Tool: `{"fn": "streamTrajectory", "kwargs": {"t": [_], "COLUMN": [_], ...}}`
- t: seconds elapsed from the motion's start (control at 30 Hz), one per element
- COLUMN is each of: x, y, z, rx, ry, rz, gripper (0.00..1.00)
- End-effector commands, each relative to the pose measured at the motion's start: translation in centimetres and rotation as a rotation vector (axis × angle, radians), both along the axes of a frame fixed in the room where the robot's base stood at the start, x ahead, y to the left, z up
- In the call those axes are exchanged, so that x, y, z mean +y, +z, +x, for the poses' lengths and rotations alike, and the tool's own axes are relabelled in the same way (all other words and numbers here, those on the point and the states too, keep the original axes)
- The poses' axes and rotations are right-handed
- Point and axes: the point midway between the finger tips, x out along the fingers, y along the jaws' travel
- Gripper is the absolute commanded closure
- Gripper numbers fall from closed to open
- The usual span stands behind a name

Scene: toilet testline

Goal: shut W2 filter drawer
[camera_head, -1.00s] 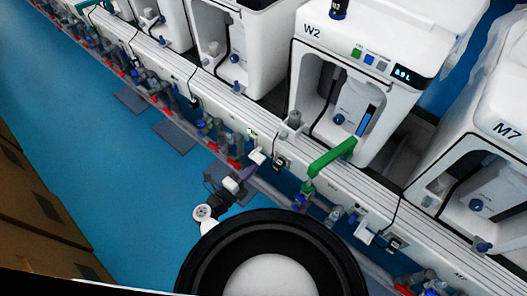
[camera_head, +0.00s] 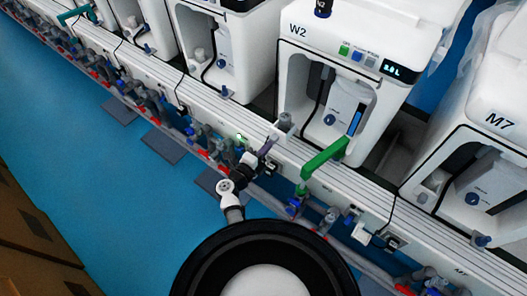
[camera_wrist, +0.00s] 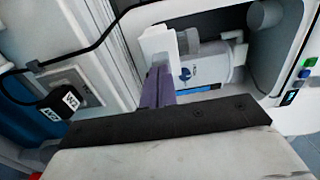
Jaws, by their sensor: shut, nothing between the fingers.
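The W2 machine (camera_head: 388,38) is white, with an open niche in its front. Inside the niche is a pale grey unit (camera_head: 345,98) with a blue knob and a blue strip, apparently the filter drawer; how far it stands out is unclear. The same unit shows in the wrist view (camera_wrist: 212,62). My gripper (camera_head: 268,145) is in front of the rail, left of and below the niche. In the wrist view its purple fingers (camera_wrist: 158,84) are together and empty, pointing towards the niche. A white block-like part (camera_wrist: 158,42) appears just beyond the tips; contact cannot be told.
A green handle-like bar (camera_head: 325,156) juts from the white rail (camera_head: 345,185) right of my gripper. Pipes and valves run below the rail. The blue floor (camera_head: 90,165) is open at left.

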Motion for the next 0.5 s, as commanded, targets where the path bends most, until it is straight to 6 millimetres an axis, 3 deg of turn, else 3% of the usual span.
{"fn": "streamTrajectory", "kwargs": {"t": [0.27,0.5], "x": [-0.3,-3.6], "y": [0.0,0.0], "z": [0.4,4.9], "rx": [-0.001,-0.004], "ry": [-0.002,-0.005], "rz": [0.0,0.001], "gripper": [1.0,1.0]}}
